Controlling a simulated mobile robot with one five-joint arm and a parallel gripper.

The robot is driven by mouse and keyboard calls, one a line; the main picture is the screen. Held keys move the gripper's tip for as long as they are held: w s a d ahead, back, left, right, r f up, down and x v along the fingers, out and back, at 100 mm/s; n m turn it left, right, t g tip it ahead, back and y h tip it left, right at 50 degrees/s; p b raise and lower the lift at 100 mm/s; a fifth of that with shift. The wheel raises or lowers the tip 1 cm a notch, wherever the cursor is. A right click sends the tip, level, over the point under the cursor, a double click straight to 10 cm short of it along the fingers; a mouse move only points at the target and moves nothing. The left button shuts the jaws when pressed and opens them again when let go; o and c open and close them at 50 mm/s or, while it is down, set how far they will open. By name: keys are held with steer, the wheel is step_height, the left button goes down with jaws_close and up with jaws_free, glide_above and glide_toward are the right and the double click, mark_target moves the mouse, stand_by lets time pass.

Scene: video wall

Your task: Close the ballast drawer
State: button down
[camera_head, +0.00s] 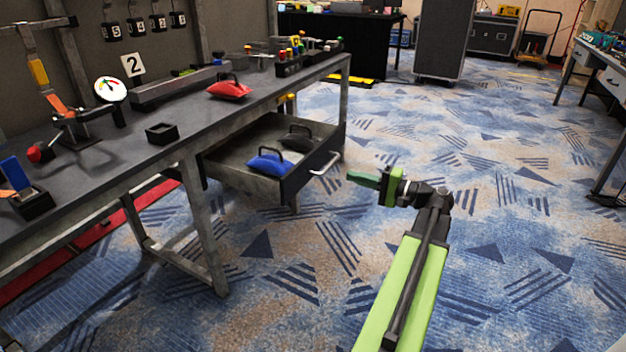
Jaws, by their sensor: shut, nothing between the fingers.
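The ballast drawer (289,184) is pulled out from under the workbench. A silver bar handle (326,163) sits on its dark front. Inside the drawer lie a blue bag (268,165) with a black handle and a dark bag (297,138) with a handle. My gripper (352,175), green and at the end of my lime-green arm, is just right of the handle in the picture, with its tip pointing left toward the drawer front. It is shut and empty. I see a small gap between it and the handle, but I cannot tell the depth well.
The workbench (130,160) carries a red bag (229,90), a small black box (161,133), a gauge (111,89) and several tools. A metal leg (206,225) stands left of the drawer. Patterned carpet (490,200) is clear to the right.

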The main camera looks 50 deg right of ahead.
mark_target(303, 162)
steer(key=x, duration=1.4)
steer(key=shift+r, duration=0.1)
